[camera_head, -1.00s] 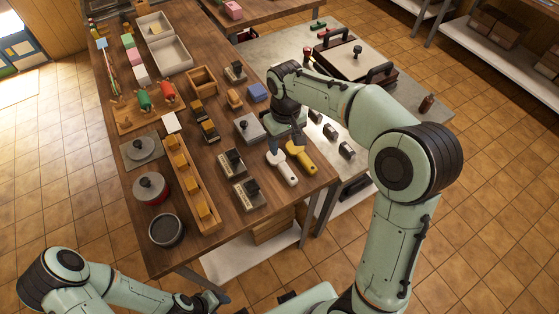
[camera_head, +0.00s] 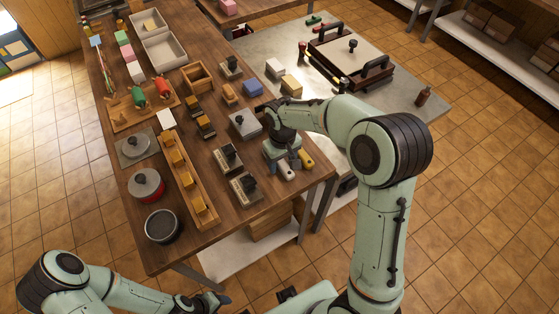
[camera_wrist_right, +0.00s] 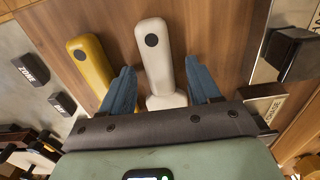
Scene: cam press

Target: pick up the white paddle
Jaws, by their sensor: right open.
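The white paddle (camera_head: 287,173) lies on the wooden table near its front right corner, partly hidden by my right gripper in the head view. In the right wrist view the white paddle (camera_wrist_right: 158,55) lies between the two blue fingers, its handle pointing away. My right gripper (camera_wrist_right: 164,82) is open, with a finger on each side of the paddle; I cannot tell contact. In the head view my right gripper (camera_head: 283,161) is over the paddle. The yellow paddle (camera_wrist_right: 90,65) lies beside it, just outside one finger. My left gripper (camera_head: 212,301) is low at the front, its jaws unclear.
Stamps with black handles (camera_head: 243,187) stand left of the paddles. A grey block with a black knob (camera_head: 245,124) stands behind. A long wooden tray (camera_head: 190,190) and a red pot (camera_head: 147,186) are further left. A grey table (camera_head: 395,105) adjoins at right.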

